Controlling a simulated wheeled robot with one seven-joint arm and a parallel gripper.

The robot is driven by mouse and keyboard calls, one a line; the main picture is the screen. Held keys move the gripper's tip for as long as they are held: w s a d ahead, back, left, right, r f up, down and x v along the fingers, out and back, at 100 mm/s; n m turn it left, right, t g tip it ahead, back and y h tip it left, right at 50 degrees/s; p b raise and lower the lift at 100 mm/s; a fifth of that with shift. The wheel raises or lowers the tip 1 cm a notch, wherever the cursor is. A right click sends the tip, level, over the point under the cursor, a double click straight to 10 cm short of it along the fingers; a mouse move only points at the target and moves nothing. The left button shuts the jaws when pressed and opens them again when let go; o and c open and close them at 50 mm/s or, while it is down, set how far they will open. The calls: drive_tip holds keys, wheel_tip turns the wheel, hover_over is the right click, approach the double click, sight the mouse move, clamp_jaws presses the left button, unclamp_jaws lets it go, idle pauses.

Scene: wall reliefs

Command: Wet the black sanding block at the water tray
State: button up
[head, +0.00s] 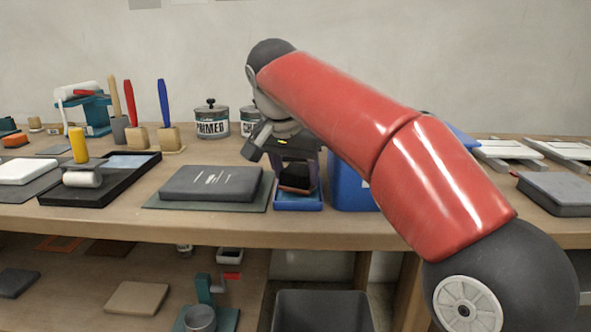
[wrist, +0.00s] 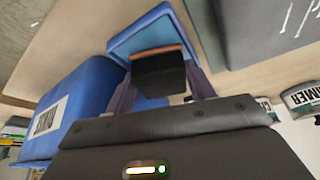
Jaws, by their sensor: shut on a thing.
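My gripper (head: 297,168) points down at the front of the bench, and its fingers are shut on the black sanding block (head: 296,180). The block is dark with a reddish-brown strip along one edge. In the wrist view the block (wrist: 160,77) sits between the two fingers of my gripper (wrist: 161,92). The blue water tray (head: 298,206) is directly below the block; it also shows in the wrist view (wrist: 140,38). I cannot tell whether the block touches the tray's inside, and the water surface is not clear.
A blue bin (head: 350,188) stands close on the tray's right; the wrist view shows its label. A dark grey slab (head: 212,184) on a mat lies left of the tray. Primer cans (head: 211,122) stand behind. My arm hides part of the bench's right side.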

sight(296, 173)
drive_tip(key=shift+f+b, duration=0.4)
drive_tip(key=shift+f, duration=0.15)
idle(0.8)
drive_tip(key=shift+r+p, duration=0.4)
drive_tip(key=shift+r, duration=3.15)
drive_tip(key=shift+s, duration=0.1)
